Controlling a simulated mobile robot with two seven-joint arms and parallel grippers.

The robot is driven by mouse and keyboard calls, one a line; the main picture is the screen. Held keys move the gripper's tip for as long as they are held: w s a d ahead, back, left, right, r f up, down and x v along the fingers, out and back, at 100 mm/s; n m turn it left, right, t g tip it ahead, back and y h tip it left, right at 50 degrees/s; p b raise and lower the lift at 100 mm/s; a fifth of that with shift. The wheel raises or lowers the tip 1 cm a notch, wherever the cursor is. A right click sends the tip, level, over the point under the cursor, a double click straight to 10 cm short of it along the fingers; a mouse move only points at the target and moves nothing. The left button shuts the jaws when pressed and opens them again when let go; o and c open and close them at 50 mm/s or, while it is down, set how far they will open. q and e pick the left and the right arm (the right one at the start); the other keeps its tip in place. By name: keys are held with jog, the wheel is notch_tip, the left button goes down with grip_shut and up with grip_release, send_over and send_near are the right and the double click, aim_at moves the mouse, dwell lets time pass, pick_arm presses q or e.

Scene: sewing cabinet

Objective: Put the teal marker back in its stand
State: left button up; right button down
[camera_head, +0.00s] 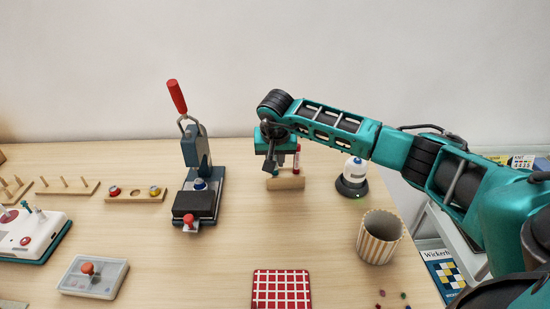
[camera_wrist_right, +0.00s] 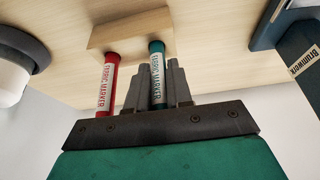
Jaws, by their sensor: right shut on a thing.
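The wooden stand (camera_head: 286,183) is a small block on the table, below my right gripper (camera_head: 277,166). The teal marker (camera_wrist_right: 157,82) is between the two grey fingers of my right gripper (camera_wrist_right: 158,80), which are shut on it in the wrist view. Its far end meets or overlaps the stand (camera_wrist_right: 128,32) in that view; I cannot tell whether it sits in a hole. In the head view a bit of the teal marker (camera_head: 276,171) shows at the stand's left part. A red marker (camera_wrist_right: 107,88) stands in the stand beside it, also seen in the head view (camera_head: 296,160). My left gripper is out of view.
A blue-grey lever press (camera_head: 196,160) with a red handle stands left of the stand. A white-topped dark device (camera_head: 353,178) stands to the right, with a striped cup (camera_head: 380,237) nearer. A red checked cloth (camera_head: 281,288) lies in front. The table between stand and cloth is clear.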

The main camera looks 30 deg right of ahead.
jog(key=c, duration=0.9)
grip_release()
jog(key=shift+c, duration=0.2)
jog(key=shift+v, duration=0.85)
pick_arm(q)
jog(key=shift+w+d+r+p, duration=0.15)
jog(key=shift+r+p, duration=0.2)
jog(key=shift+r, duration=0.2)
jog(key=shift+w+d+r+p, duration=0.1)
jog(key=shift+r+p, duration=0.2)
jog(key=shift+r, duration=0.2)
pick_arm(e)
jog(key=v, duration=1.1)
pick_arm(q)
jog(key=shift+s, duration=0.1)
pick_arm(e)
jog(key=shift+r, duration=0.1)
